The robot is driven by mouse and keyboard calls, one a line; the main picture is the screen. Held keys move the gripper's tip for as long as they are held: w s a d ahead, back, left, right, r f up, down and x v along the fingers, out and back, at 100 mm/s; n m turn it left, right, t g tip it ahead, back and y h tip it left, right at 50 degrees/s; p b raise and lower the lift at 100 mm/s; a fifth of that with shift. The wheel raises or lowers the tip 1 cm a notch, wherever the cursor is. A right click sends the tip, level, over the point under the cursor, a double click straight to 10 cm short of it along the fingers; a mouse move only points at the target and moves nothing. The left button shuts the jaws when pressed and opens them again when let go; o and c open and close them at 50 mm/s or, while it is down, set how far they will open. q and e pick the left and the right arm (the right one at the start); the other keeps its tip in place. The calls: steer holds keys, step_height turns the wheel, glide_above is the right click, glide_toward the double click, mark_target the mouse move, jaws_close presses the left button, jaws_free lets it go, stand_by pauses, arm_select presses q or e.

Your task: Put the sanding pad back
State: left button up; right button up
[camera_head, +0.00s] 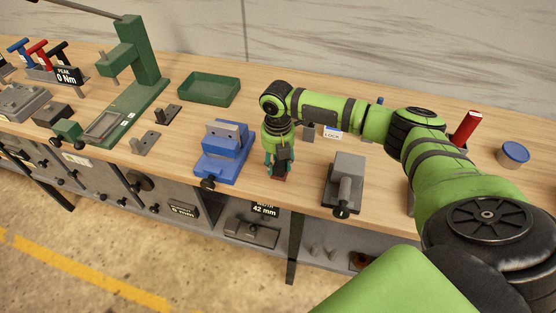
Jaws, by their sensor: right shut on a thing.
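My right gripper (280,165) points down over the front part of the bench, between a blue vise and a grey clamp block. It is shut on a small reddish-brown block (279,178), which looks like the sanding pad. Only the lower part of the pad shows below the fingers. It is at or just above the wooden top; I cannot tell whether it touches. My left gripper is not in view.
The blue vise (224,150) stands left of the gripper and the grey clamp block (345,180) right of it. A green tray (209,88) lies behind. A green press (137,55) stands at the left. A red object (466,127) and a blue-lidded tin (514,154) are at the right.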

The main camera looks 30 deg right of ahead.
steer(key=o, duration=1)
steer(key=shift+r, duration=0.55)
step_height(320, 180, up, 11)
steer(key=b, duration=0.3)
steer(key=shift+r, duration=0.1)
